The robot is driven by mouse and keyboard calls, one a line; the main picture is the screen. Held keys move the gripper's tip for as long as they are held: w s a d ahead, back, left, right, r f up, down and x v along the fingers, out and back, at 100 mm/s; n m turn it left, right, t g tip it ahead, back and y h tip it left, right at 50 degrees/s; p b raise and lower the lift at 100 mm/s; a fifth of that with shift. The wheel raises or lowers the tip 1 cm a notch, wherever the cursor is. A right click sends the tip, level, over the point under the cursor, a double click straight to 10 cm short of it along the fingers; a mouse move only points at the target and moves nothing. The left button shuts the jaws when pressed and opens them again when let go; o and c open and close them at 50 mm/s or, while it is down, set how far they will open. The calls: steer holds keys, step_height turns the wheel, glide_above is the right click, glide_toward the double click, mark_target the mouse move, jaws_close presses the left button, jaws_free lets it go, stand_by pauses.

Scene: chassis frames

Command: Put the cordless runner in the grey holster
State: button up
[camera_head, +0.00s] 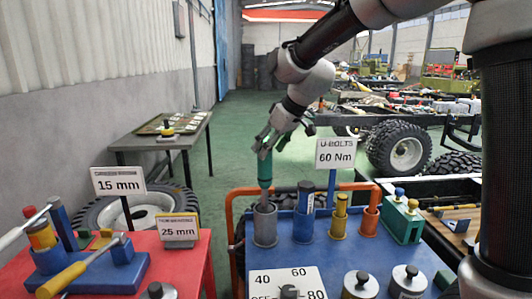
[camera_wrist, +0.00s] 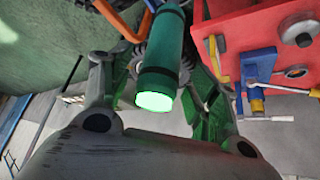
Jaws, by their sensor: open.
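A teal cylindrical tool (camera_head: 265,170), which looks like the cordless runner, stands upright with its lower end in the mouth of the grey holster (camera_head: 265,229) on the blue table top. How deep it sits is hidden by the holster wall. My gripper (camera_head: 271,142) is open at the tool's top end, with its fingers on either side. In the wrist view the tool (camera_wrist: 162,55) lies between the spread fingers, its glowing green end facing the camera. Whether a finger touches it I cannot tell.
Blue (camera_head: 304,212), yellow (camera_head: 339,216) and orange (camera_head: 370,214) holders and a green block (camera_head: 403,220) stand to the right. A 60 Nm sign (camera_head: 336,153) rises behind. A dial panel (camera_head: 288,284) is in front. A red table (camera_head: 185,262) with tools is at left.

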steer(key=v, duration=0.9)
steer(key=s+d+m+h, duration=0.2)
steer(key=s+d+m, duration=0.2)
steer(key=s+d, duration=0.85)
steer(key=s+d+f+m+h, duration=0.2)
steer(key=s+d+f+m, duration=0.3)
steer(key=s+d, duration=0.8)
step_height(320, 180, down, 3)
steer(key=shift+s+d+f+h, duration=0.1)
steer(key=shift+s+d+h, duration=0.25)
steer(key=shift+s, duration=0.9)
steer(key=shift+c, duration=0.3)
